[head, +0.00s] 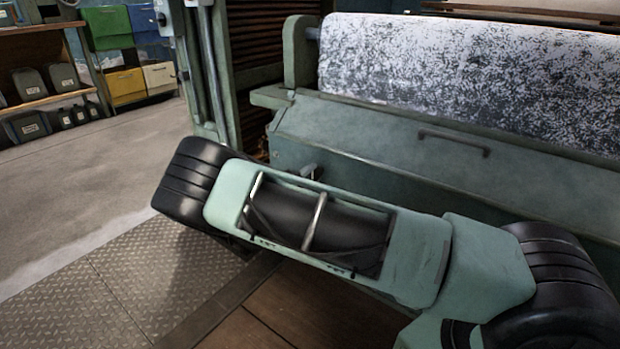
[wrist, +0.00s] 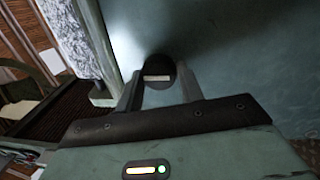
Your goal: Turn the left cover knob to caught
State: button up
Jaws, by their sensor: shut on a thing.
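In the wrist view the knob (wrist: 158,69) is a dark round disc with a pale bar across its face, set against a green-grey panel. My gripper (wrist: 158,85) has one finger on each side of it and is shut on the knob. The bar lies about level in that view. In the head view my own arm crosses in front of the green cover (head: 390,150), and my gripper and the knob cannot be made out there. A small grey metal piece (head: 308,171) shows just above my arm; I cannot tell what it is.
A large roll of speckled black-and-white cloth (head: 470,75) lies above the cover. A dark bar handle (head: 454,143) is on the cover to the right. Shelves with bins (head: 45,80) stand at the far left. The grey floor (head: 90,180) there is clear.

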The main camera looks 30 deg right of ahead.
jog(key=o, duration=1)
jog(key=shift+a, duration=0.1)
jog(key=p+v, duration=0.5)
jog(key=v, duration=1.2)
jog(key=shift+s+a+f, duration=0.1)
jog(key=shift+a+f, duration=0.05)
jog(key=shift+a, duration=0.05)
